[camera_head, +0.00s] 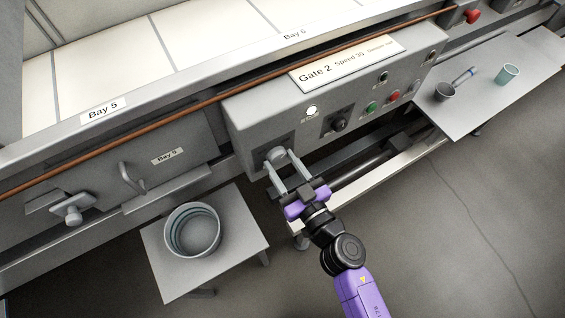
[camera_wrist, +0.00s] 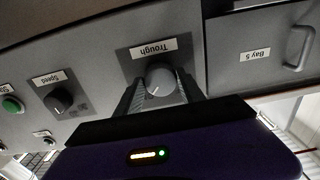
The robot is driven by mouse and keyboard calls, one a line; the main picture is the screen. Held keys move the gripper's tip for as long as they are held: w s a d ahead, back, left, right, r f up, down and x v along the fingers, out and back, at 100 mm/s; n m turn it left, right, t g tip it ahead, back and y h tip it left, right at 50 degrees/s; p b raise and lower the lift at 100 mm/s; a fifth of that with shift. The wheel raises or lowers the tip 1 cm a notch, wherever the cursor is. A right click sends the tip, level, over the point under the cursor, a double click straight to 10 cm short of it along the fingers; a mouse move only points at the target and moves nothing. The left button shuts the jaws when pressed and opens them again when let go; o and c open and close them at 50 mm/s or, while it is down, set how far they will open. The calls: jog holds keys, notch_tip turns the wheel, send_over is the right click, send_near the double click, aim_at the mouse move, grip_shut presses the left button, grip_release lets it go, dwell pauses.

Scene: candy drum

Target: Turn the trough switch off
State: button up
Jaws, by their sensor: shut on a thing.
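The trough switch (camera_wrist: 160,80) is a grey round knob with a pale pointer line, under a "Trough" label (camera_wrist: 155,48) that appears upside down in the wrist view. In the head view the knob (camera_head: 275,155) sits at the lower left of the grey Gate 2 control panel (camera_head: 245,115). My gripper (camera_head: 284,168) reaches the panel from below right, its two fingers on either side of the knob. In the wrist view the fingers (camera_wrist: 160,92) are shut on the knob. The knob's on and off marks cannot be read.
A white lamp (camera_head: 311,110), a black speed knob (camera_head: 338,124), a green button (camera_head: 372,107) and a red button (camera_head: 394,96) share the panel. A Bay 5 door handle (camera_head: 130,178) is left. A bucket (camera_head: 166,232) stands on a low table (camera_head: 236,262). A side table (camera_head: 500,60) is right.

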jog(key=shift+n, duration=0.3)
jog(key=n+p, duration=0.1)
jog(key=n, duration=0.2)
jog(key=shift+r+n, duration=0.1)
jog(key=shift+n, duration=0.2)
jog(key=n, duration=0.4)
jog(key=shift+d+n+p, duration=0.1)
jog(key=shift+n+p, duration=0.2)
jog(key=shift+p, duration=0.1)
jog(key=n, duration=0.4)
jog(key=shift+n, duration=0.3)
jog(key=shift+n+b, duration=0.3)
jog(key=shift+n, duration=1.9)
jog(key=o, duration=1.4)
jog(key=shift+c, duration=0.2)
